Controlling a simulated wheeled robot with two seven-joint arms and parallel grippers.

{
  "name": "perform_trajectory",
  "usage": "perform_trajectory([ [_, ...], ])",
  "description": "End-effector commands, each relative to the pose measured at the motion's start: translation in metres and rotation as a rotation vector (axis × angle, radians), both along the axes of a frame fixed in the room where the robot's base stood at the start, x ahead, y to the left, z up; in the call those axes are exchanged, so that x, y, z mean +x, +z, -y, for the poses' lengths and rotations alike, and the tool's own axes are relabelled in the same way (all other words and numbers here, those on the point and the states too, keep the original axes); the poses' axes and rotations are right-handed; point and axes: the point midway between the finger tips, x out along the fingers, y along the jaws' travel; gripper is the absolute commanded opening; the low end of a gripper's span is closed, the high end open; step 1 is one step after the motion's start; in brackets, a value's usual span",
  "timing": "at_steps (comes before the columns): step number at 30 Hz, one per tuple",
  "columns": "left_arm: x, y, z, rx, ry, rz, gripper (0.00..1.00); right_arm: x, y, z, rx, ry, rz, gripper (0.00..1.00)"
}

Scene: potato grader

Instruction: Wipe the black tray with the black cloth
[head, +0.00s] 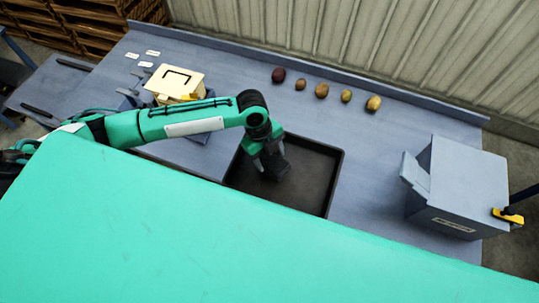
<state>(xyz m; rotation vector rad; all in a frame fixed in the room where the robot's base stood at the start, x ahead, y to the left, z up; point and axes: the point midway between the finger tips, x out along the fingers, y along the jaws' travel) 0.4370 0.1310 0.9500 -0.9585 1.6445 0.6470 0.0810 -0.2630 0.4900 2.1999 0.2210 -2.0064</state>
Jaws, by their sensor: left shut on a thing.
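The black tray (318,180) lies flat on the grey-blue table, partly hidden at its front by my green body. My left gripper (268,160) reaches in from the left and points down inside the tray, toward its left side. It is shut on the black cloth (272,170), a dark bundle that is hard to tell apart from the tray floor. The cloth looks to be at or close to the tray floor; contact cannot be told for sure. My right gripper is not in view.
Several potatoes (321,91) stand in a row behind the tray. A cream box (174,81) is at the back left, near small white cards (152,53). A grey bin (453,190) stands at the right with a yellow-handled item (508,216). The table (372,160) is clear between tray and bin.

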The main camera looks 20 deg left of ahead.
Motion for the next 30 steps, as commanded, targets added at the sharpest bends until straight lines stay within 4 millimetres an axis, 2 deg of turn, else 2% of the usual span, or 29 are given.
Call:
perform_trajectory([
  [5, 0.0, 0.002, 0.0, -0.001, 0.0, 0.001, 0.4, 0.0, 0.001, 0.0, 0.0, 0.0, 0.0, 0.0],
  [15, 0.0, 0.03, 0.0, -0.001, 0.0, 0.001, 0.4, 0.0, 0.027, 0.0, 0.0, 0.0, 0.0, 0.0],
  [30, 0.0, 0.03, 0.0, -0.001, 0.0, 0.001, 0.4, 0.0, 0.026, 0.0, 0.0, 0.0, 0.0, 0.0],
])
